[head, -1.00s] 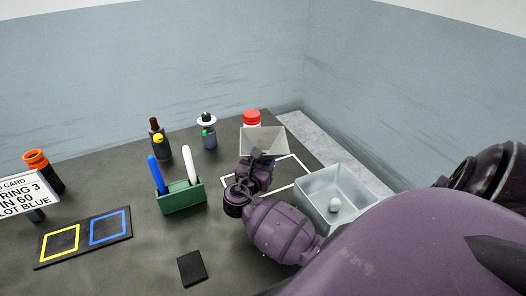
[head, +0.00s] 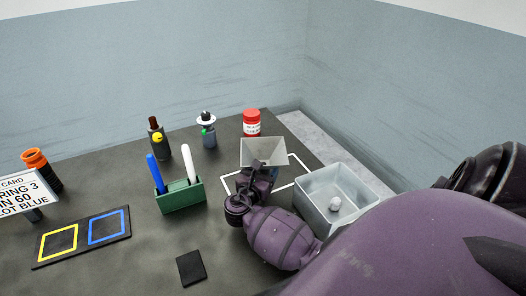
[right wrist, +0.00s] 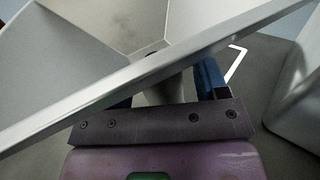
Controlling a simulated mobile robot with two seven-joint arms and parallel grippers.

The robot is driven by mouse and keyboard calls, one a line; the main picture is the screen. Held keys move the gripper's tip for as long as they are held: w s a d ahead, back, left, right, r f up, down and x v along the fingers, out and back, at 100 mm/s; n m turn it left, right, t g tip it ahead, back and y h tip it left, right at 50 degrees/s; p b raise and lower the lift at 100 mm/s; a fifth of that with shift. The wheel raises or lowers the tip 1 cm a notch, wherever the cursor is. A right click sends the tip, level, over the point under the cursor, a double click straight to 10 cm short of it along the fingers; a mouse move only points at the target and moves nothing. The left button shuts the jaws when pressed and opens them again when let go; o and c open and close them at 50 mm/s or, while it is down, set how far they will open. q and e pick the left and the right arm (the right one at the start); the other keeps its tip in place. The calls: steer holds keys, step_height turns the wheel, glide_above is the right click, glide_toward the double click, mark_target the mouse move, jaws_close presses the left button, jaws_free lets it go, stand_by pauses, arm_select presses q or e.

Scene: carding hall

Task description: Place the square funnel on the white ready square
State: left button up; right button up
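The square funnel (head: 262,151) is a pale grey, open-topped square hopper; its rim cuts diagonally across the right wrist view (right wrist: 150,72). My right gripper (head: 262,174) is below the rim, its blue fingers (right wrist: 168,92) on either side of the funnel's narrow lower part, and looks shut on it. The white ready square (head: 297,160) is a white outline on the dark table; the funnel and gripper are over it and hide part of it. Whether the funnel touches the table is hidden. My left gripper is not in view.
A red-capped jar (head: 252,122) stands behind the funnel. A green holder (head: 181,197) with blue and white markers is to the left. Two bottles stand behind it.

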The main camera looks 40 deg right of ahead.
mark_target(261, 172)
steer(key=shift+r, duration=0.15)
steer(key=shift+s+a, duration=0.15)
steer(key=shift+a, duration=0.25)
steer(key=p+v, duration=0.3)
steer(key=v, duration=0.3)
steer(key=shift+r, duration=0.1)
steer(key=p+v, duration=0.1)
steer(key=v, duration=0.2)
steer(key=shift+s+a, duration=0.15)
steer(key=shift+a, duration=0.2)
steer(key=shift+s+a+p, duration=0.25)
steer(key=shift+a+p, duration=0.05)
steer(key=shift+a, duration=0.35)
